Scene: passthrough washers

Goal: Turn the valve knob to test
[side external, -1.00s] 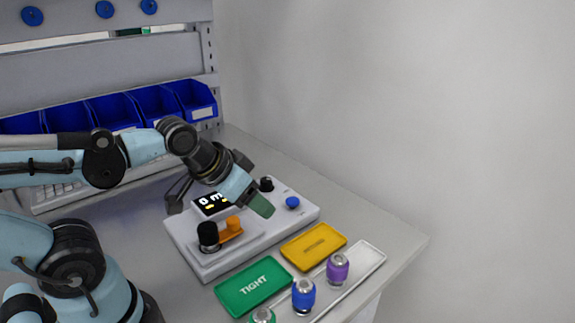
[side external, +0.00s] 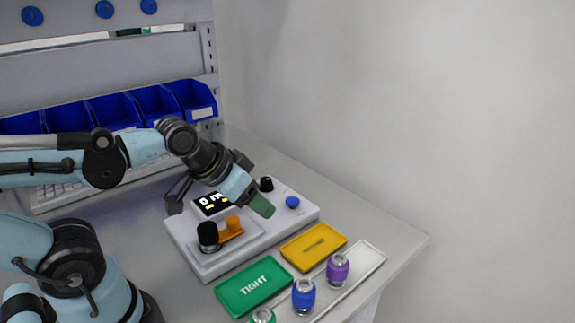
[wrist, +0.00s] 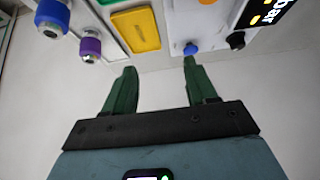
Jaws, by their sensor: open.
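The white test unit (side external: 205,266) stands on the bench and carries a small black knob (side external: 267,184) at its back. The knob also shows at the top right of the wrist view (wrist: 235,41). I cannot read a "test" mark beside it. A blue button (side external: 292,202) sits to its right. A larger black cylinder (side external: 208,234) and an orange lever (side external: 232,225) are at the unit's front left. My gripper (side external: 262,206) hangs over the unit, between knob and lever in the side view. Its green fingers (wrist: 160,68) are apart and empty. The arm hides part of the unit.
A green TIGHT tray (side external: 254,286) and a yellow tray (side external: 314,246) lie in front of the unit. Blue (side external: 303,296) and purple (side external: 337,269) capped parts stand on a pale strip. The lit display (side external: 213,203) is beside my gripper. Bench at right is clear.

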